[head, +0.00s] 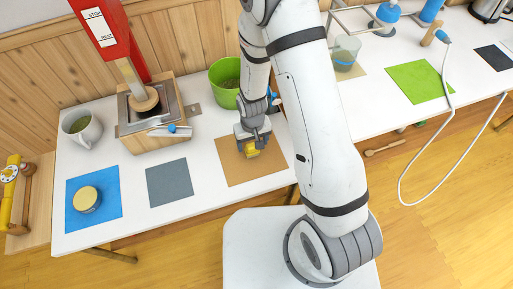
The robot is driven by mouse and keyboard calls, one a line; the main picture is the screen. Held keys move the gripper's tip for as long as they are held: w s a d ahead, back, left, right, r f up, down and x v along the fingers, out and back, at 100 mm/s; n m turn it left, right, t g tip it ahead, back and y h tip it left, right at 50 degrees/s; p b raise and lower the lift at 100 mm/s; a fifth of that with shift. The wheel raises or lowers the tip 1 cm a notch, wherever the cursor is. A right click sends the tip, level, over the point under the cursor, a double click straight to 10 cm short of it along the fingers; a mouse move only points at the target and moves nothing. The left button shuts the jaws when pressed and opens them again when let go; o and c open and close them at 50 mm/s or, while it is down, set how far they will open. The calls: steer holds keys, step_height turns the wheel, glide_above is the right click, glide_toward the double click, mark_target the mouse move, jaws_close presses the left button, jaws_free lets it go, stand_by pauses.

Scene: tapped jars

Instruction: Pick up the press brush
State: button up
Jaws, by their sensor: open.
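My gripper (250,148) is over the brown mat (232,172) on the white table, pointing down. It is open. A small yellow part shows at its fingertips; I cannot tell whether it belongs to the gripper or is a separate thing between the fingers. I cannot make out the press brush with certainty. A wooden plunger with a round disc (145,98) stands in the basin.
A green bucket (222,85) stands behind my gripper. A white mug (82,128), a grey mat (169,183) and a blue mat (108,217) with a round tan-lidded jar (86,199) are left. My arm covers the table's middle. A white hose (424,150) hangs at right.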

mark_target(252, 144)
steer(key=shift+a+f, duration=0.15)
steer(key=shift+f, duration=1.8)
steer(key=c, duration=1.2)
steer(key=shift+o, duration=0.2)
